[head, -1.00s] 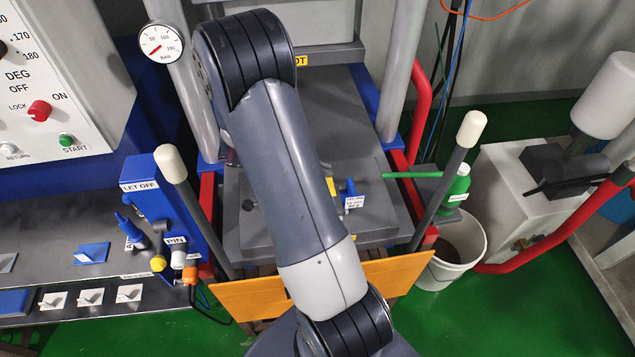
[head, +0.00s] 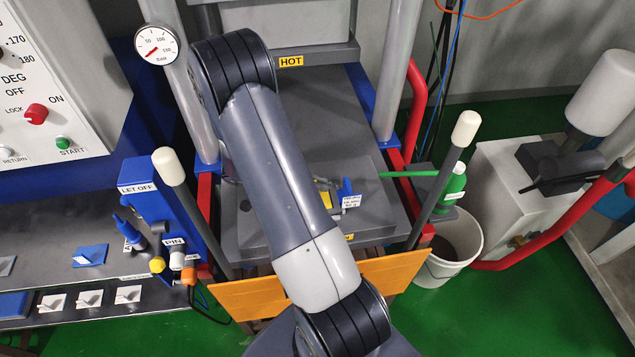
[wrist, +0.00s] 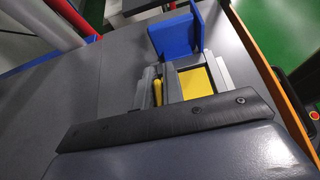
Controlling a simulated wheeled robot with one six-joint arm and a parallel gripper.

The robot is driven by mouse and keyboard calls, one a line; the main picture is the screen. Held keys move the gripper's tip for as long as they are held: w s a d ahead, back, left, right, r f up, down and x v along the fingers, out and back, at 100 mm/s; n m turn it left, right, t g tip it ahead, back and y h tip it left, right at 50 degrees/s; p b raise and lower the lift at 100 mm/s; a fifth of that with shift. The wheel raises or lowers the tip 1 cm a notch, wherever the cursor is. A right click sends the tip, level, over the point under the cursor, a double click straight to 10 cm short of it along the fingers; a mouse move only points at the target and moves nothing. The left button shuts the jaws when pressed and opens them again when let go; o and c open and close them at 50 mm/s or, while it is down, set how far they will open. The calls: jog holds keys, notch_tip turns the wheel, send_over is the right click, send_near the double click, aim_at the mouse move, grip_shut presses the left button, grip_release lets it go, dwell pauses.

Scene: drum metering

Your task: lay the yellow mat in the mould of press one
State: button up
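A blue upright tab (wrist: 178,38) stands at the frame's far side. A small yellow rod-like piece (wrist: 157,92) shows at the frame's left. In the head view only a bit of yellow (head: 325,199) shows past my arm, beside the labelled blue tab (head: 347,188). My gripper is over the near part of the frame; a dark bolted bar of it (wrist: 165,122) crosses the wrist view.
The grey press bed (head: 375,195) lies between two posts, with a HOT label (head: 290,61) above. White-capped levers (head: 467,125) stand either side. An orange board (head: 390,275) crosses the front. A white bucket (head: 455,250) and green bottle (head: 454,185) are at right.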

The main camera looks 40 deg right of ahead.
jog(key=o, duration=0.4)
jog(key=shift+r, duration=0.15)
jog(key=b+v, duration=0.1)
jog(key=v, duration=0.6)
jog(key=shift+w+a+r+b, duration=0.1)
jog(key=shift+a+b, duration=0.1)
jog(key=shift+b, duration=0.1)
jog(key=p+x, duration=0.2)
jog(key=x, duration=0.5)
jog(key=shift+d+r, duration=0.1)
jog(key=shift+d, duration=0.2)
jog(key=shift+a+r+b, duration=0.1)
jog(key=shift+r+b, duration=0.35)
jog(key=shift+r, duration=1.65)
